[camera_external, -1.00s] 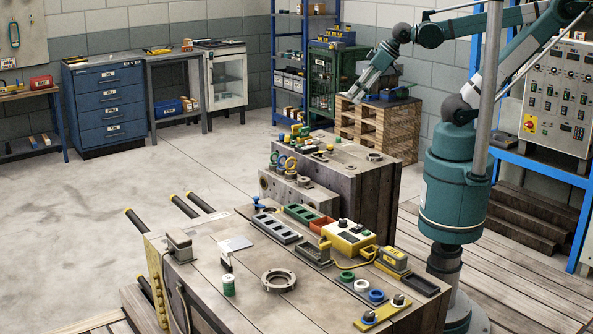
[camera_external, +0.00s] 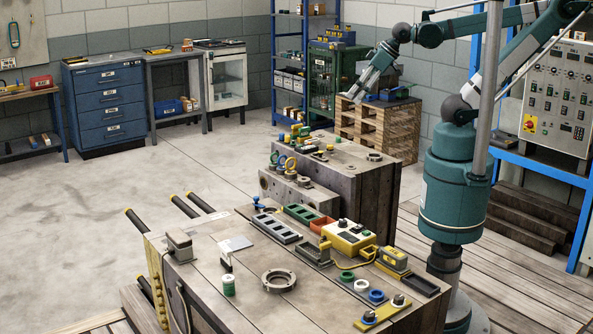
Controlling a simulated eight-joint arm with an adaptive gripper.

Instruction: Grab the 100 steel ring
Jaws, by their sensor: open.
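A large grey steel ring (camera_external: 279,281) lies flat on the front wooden block (camera_external: 215,300). A smaller grey ring (camera_external: 374,157) lies on the rear block. I can read no "100" marking on either, so I cannot tell which ring bears that number. My gripper (camera_external: 352,97) is open and empty at the upper right of centre, pointing down and left. In the picture it appears in front of the wooden pallet stack, high and far from the large ring. Its fingertips are small and hard to make out.
Around the large ring are a green-and-white cylinder (camera_external: 229,285), a grey slotted tray (camera_external: 276,228), a yellow control box (camera_external: 348,237) with a cable and several coloured rings (camera_external: 361,286). A steel pole (camera_external: 489,90) stands at right. The floor at left is mostly clear.

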